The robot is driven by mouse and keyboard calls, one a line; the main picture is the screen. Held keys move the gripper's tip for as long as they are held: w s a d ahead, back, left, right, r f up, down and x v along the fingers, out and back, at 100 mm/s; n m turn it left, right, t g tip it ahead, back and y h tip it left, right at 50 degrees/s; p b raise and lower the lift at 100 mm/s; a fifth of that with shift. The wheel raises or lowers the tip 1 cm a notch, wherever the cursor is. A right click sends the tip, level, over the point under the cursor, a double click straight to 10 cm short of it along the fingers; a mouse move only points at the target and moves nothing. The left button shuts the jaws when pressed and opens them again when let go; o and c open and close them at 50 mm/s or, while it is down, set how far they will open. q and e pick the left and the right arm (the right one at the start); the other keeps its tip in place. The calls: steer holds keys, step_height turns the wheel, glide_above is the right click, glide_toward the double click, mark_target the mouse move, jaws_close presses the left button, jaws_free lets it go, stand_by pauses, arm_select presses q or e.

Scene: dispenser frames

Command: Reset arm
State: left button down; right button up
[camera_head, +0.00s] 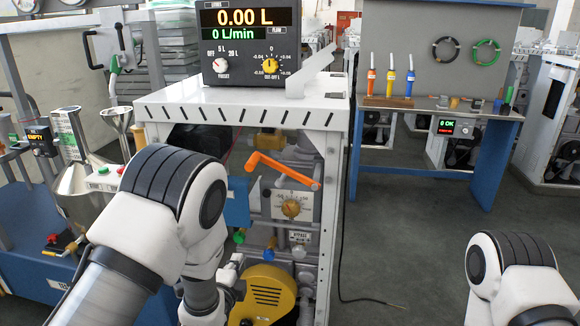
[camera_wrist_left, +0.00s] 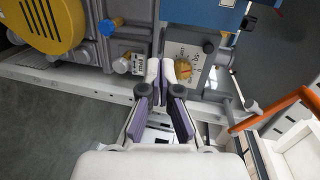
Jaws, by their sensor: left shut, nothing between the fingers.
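My left arm (camera_head: 165,200) comes in from the lower left of the head view, in front of the dispenser frame (camera_head: 245,110).
The orange lever (camera_head: 283,170) sticks out of the frame's front; it also shows in the wrist view (camera_wrist_left: 275,110). A yellow round housing (camera_head: 265,295) sits below. A meter box reading 0.00 L (camera_head: 250,40) stands on top. A blue-legged bench (camera_head: 440,110) stands behind right, with open floor before it.

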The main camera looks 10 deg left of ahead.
arm_select(q)
steer(key=s+a+f+n+g+p, duration=0.2)
steer(key=s+a+f+n+g, duration=0.15)
steer(key=s+f, duration=0.45)
steer(key=s+a+f+n+g+p, duration=0.25)
steer(key=s+f+g, duration=0.35)
steer(key=s, duration=0.4)
steer(key=s+f+n+g, duration=0.2)
steer(key=s+n, duration=0.4)
steer(key=s, duration=0.3)
steer(key=s+f+n+g, duration=0.1)
steer(key=s+n+g, duration=0.3)
steer(key=s, duration=0.6)
steer(key=shift+a+f+n, duration=0.25)
steer(key=shift+f+n, duration=0.1)
steer(key=shift+n, duration=0.75)
arm_select(e)
step_height(320, 180, up, 6)
steer(key=shift+r, duration=0.2)
